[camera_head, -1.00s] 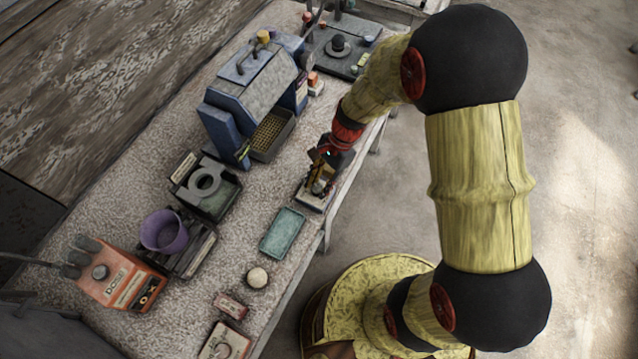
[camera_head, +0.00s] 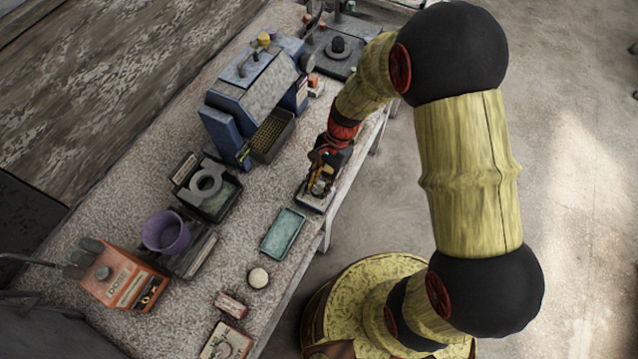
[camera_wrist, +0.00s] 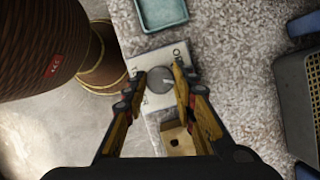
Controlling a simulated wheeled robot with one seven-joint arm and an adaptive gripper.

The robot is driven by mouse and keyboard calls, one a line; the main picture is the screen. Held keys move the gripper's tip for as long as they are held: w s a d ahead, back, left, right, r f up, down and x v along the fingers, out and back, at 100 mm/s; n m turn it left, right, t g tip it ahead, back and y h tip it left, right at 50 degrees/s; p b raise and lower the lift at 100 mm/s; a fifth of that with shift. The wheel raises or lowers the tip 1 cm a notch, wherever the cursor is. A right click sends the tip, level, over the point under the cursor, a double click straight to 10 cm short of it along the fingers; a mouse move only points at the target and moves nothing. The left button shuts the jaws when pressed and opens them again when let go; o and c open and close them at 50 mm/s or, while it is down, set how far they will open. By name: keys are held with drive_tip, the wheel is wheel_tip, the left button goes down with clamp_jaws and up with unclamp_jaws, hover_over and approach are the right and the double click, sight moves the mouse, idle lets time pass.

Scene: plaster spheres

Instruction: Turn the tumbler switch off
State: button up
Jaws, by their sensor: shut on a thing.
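The tumbler switch is a round grey knob (camera_wrist: 159,80) on a pale plate (camera_wrist: 155,55) with dark lettering near its edge. In the wrist view my gripper (camera_wrist: 160,76) has one finger on each side of the knob and is shut on it. A light pointer mark shows on the knob, but its exact setting is hard to read. In the head view my gripper (camera_head: 320,180) is down over the switch base (camera_head: 311,202) at the table's right edge, and hides most of the knob.
A teal tray (camera_head: 283,234) lies close to the switch, towards the camera. A blue machine (camera_head: 240,110) with a dark bin (camera_head: 283,127) stands to the left. A pale sphere (camera_head: 258,278), a purple bowl (camera_head: 165,232) and an orange box (camera_head: 125,285) lie further along the table.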

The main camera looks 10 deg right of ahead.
drive_tip(key=n+h+p, duration=0.1)
drive_tip(key=n, duration=0.2)
drive_tip(key=n+g+h+p, duration=0.1)
drive_tip(key=n, duration=0.2)
drive_tip(key=shift+w+a+g, duration=0.15)
drive_tip(key=shift+a+g, duration=0.05)
drive_tip(key=shift+g, duration=0.1)
drive_tip(key=n+h+p, duration=0.1)
drive_tip(key=n, duration=0.2)
drive_tip(key=n+h+p, duration=0.1)
drive_tip(key=n, duration=0.1)
drive_tip(key=shift+a+n, duration=0.1)
drive_tip(key=shift+n, duration=0.3)
drive_tip(key=o, duration=1)
drive_tip(key=shift+o, duration=0.6)
drive_tip(key=v, duration=1.2)
drive_tip(key=shift+w, duration=0.15)
drive_tip(key=shift+a+f, duration=0.15)
